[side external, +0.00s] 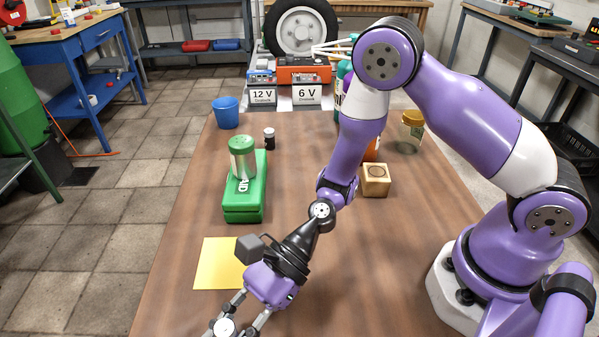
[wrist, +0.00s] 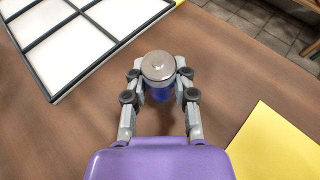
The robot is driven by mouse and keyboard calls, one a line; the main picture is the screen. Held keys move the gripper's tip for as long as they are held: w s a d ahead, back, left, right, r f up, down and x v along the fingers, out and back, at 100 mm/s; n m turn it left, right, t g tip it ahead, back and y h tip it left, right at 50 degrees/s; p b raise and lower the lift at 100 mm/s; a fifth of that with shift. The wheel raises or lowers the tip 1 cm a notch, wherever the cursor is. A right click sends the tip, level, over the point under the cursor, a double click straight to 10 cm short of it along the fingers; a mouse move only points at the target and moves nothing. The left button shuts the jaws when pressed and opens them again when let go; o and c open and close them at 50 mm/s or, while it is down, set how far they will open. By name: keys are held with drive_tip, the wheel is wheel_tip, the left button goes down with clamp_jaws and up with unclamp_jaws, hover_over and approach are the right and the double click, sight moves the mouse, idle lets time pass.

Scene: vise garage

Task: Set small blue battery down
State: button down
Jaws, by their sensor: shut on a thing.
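My gripper (wrist: 158,84) is shut on the small blue battery, its fingers on either side of it. The battery (wrist: 159,68) shows its round silver end towards the wrist camera, with blue side below. In the side external view my gripper (side external: 235,326) is at the bottom edge, with a pale round end of the battery (side external: 224,327) between its fingers; the rest is cut off. The battery is over the brown table (side external: 330,280). I cannot tell whether it touches the table.
A yellow sheet (side external: 217,264) lies nearby, also in the wrist view (wrist: 277,145). A white panel with dark dividers (wrist: 90,37) lies upper left there. A green box (side external: 243,207) with a can (side external: 242,160) and a wooden block (side external: 375,181) stand farther back. Bare table surrounds the battery.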

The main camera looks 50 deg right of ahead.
drive_tip(key=shift+f, duration=0.55)
drive_tip(key=c, duration=0.7)
unclamp_jaws()
drive_tip(key=shift+f, duration=0.1)
